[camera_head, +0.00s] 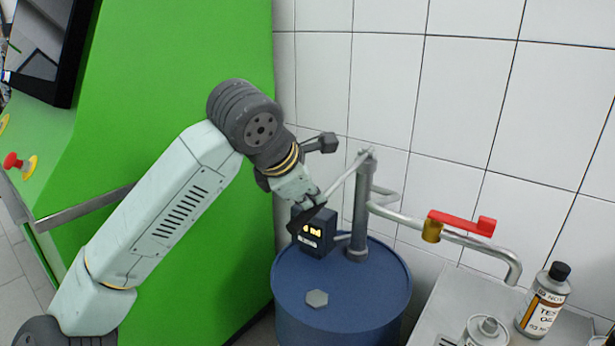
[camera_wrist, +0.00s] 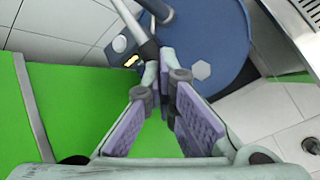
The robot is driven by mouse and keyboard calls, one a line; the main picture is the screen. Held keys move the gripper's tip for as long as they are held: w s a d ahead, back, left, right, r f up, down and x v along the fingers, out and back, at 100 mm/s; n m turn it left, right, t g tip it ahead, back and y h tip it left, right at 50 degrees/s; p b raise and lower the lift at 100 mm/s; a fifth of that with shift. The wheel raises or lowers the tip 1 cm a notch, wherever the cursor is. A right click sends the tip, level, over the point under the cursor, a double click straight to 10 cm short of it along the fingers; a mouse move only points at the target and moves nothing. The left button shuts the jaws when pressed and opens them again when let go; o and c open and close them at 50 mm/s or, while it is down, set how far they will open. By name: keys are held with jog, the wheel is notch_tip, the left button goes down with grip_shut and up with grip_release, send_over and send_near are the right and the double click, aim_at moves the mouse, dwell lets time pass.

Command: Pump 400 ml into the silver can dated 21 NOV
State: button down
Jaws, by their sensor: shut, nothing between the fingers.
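My gripper (camera_head: 308,212) is shut and empty at the lower end of the pump lever (camera_head: 346,178); I cannot tell whether it touches it. In the wrist view my finger pads (camera_wrist: 164,90) meet close to the lever (camera_wrist: 130,18). The grey pump column (camera_head: 361,220) stands on a blue drum (camera_head: 385,275). A dark meter with a lit display (camera_head: 312,232) sits beside the column; its digits are unclear.
A red valve handle (camera_head: 462,222) sits on the outlet pipe (camera_head: 485,246), which bends down over the grey bench (camera_head: 455,290). A green cabinet (camera_head: 215,250) stands at left with a red button (camera_head: 13,160). White tiled wall (camera_head: 465,110) lies behind.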

jog(key=shift+s+f+b, duration=0.1)
jog(key=shift+f+b, duration=0.85)
jog(key=shift+f, duration=0.15)
dwell(0.7)
jog(key=shift+r, duration=0.1)
dwell(0.4)
notch_tip(320, 180, up, 10)
jog(key=p, duration=0.6)
jog(key=shift+w+d, duration=0.3)
jog(key=shift+w, duration=0.15)
jog(key=shift+r+p, duration=0.15)
jog(key=shift+p, duration=0.15)
dwell(0.3)
jog(key=r+p, duration=0.1)
jog(key=r, duration=0.1)
jog(key=r+p, duration=0.2)
jog(key=shift+w+d+r, duration=0.15)
jog(key=shift+w+r, duration=0.05)
jog(key=shift+r, duration=0.15)
dwell(0.4)
